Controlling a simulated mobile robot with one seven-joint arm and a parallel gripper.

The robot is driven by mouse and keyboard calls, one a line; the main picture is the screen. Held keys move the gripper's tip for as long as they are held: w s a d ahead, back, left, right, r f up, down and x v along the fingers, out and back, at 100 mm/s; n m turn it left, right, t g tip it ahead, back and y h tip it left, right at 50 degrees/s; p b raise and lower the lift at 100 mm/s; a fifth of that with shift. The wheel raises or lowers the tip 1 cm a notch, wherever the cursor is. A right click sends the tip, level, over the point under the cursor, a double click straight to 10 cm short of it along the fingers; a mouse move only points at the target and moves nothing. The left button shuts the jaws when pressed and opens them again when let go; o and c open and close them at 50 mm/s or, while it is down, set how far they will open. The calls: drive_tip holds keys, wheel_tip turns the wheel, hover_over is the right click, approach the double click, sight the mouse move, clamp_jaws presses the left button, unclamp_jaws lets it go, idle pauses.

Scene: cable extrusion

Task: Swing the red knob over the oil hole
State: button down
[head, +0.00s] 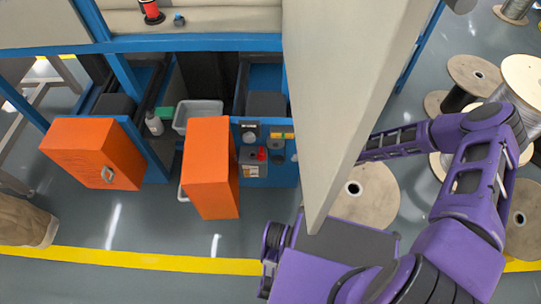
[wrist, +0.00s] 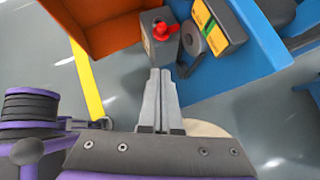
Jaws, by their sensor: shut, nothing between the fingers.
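The red knob (head: 261,154) sits on a small grey box on the blue machine panel (head: 283,174). In the wrist view the red knob (wrist: 163,30) is near the top centre, on the grey box (wrist: 150,45). My gripper (wrist: 160,72) is shut and empty, its fingertips pointing toward the box, below the knob in the picture and apart from it. In the head view my gripper is hidden behind a large beige panel. I cannot make out the oil hole for certain.
Orange doors (head: 210,165) and (head: 92,152) stand open on the left of the panel. The beige panel (head: 345,80) blocks much of the head view. Cable spools (head: 365,193) stand on the floor at right. A yellow line (head: 130,260) crosses free floor in front.

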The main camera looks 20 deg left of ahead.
drive_tip(key=b, duration=0.3)
approach(263, 156)
drive_tip(key=x, duration=0.3)
drive_tip(key=d+f+x, duration=0.1)
drive_tip(key=x, duration=0.1)
drive_tip(key=shift+w+a+f, duration=0.1)
drive_tip(key=shift+a+f, duration=0.15)
drive_tip(key=shift+w+a, duration=0.1)
drive_tip(key=shift+a, duration=0.35)
